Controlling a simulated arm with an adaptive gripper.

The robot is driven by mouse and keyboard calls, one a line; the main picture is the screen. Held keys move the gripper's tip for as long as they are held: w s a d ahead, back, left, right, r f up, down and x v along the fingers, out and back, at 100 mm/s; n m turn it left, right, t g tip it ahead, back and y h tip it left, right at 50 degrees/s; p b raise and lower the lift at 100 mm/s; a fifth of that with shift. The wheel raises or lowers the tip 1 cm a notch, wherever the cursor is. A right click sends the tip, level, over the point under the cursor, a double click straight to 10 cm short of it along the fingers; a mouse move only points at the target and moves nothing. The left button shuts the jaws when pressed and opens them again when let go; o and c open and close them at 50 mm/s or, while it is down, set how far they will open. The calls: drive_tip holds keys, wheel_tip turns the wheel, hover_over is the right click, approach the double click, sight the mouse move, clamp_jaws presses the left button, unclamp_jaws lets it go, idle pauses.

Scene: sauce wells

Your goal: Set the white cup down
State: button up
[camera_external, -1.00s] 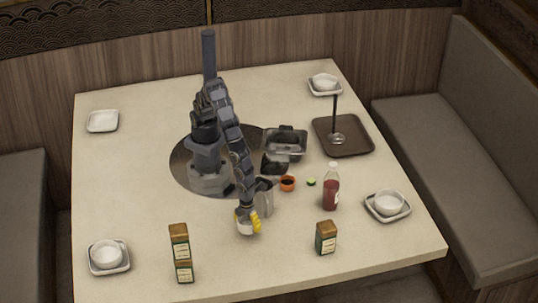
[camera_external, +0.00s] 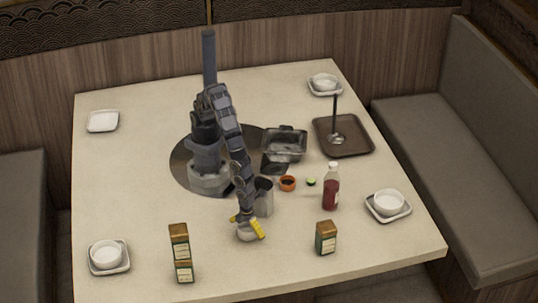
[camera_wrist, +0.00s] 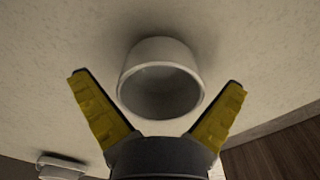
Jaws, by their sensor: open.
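The white cup (camera_external: 246,233) stands on the pale table near its front edge, right below my gripper. In the wrist view the white cup (camera_wrist: 161,80) shows its round rim and hollow inside, between and beyond the spread fingers. My gripper (camera_external: 248,225) is at the cup in the outside view, with its yellow fingers apart. In the wrist view my gripper (camera_wrist: 160,105) is open, with a visible gap between each finger and the cup. The cup's far side and base are partly hidden.
A metal container (camera_external: 264,196) stands close behind my gripper. An orange cup (camera_external: 287,183) and a red sauce bottle (camera_external: 331,187) are to the right. The table in front of the cup is clear.

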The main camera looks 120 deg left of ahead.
wheel_tip(320, 180, up, 12)
drive_tip(key=s+a+r+n, duration=0.2)
drive_tip(key=a+r+n, duration=0.3)
drive_tip(key=a+r, duration=0.2)
drive_tip(key=s+a+r+n+g, duration=0.1)
drive_tip(key=s+a+r+n, duration=0.4)
drive_tip(key=s+a+n, duration=0.1)
drive_tip(key=s+a+r+n, duration=0.4)
drive_tip(key=s+a+n, duration=0.3)
drive_tip(key=s, duration=0.4)
drive_tip(key=shift+r+n+g, duration=0.4)
drive_tip(key=shift+n, duration=0.5)
drive_tip(key=shift+a, duration=0.1)
